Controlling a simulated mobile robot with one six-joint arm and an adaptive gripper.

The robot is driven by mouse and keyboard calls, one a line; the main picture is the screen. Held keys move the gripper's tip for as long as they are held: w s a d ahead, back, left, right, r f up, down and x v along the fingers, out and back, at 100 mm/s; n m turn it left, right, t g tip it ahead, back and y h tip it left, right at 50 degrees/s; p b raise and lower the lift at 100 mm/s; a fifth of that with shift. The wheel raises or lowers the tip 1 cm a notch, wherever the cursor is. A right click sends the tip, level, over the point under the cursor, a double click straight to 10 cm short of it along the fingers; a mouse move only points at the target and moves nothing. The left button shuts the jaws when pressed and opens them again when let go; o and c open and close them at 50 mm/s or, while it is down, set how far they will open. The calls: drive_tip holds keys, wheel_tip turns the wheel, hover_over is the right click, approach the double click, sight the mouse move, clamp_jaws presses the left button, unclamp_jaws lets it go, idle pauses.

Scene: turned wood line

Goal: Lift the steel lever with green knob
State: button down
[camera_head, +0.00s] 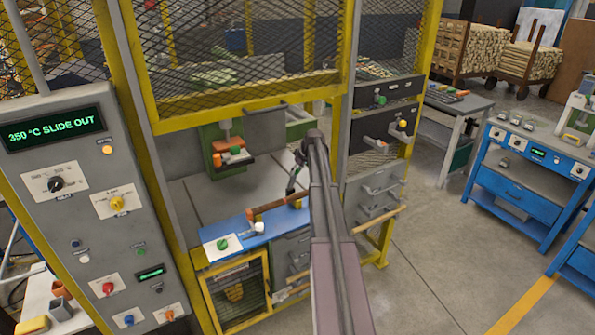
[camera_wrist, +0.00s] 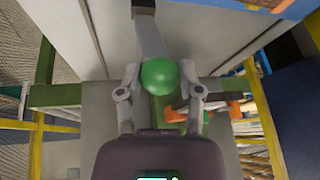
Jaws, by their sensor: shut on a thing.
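The steel lever (camera_wrist: 150,38) runs up from the middle of the wrist view, with a dark block at its far end. Its round green knob (camera_wrist: 160,77) sits between the two fingers of my gripper (camera_wrist: 160,90), which is shut on it. In the head view my gripper (camera_head: 298,165) is inside the yellow-framed machine opening, above the blue front ledge. My arm covers part of that area, and I cannot make out the lever and knob clearly there.
A blue ledge (camera_head: 255,232) with a brown bar crosses the machine front. An orange-topped green fixture (camera_head: 232,155) stands behind. A grey control panel (camera_head: 75,190) reads "350 °C SLIDE OUT". Mesh guards hang above. Open floor (camera_head: 440,255) lies at right.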

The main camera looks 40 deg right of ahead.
drive_tip(key=shift+w+a+r+g+p, duration=0.2)
drive_tip(key=shift+w+r+g+p, duration=0.15)
drive_tip(key=shift+w+g+p, duration=0.25)
drive_tip(key=shift+w+d, duration=0.2)
drive_tip(key=shift+w, duration=0.6)
idle(0.4)
drive_tip(key=shift+c, duration=1.3)
unclamp_jaws()
drive_tip(key=shift+d, duration=0.1)
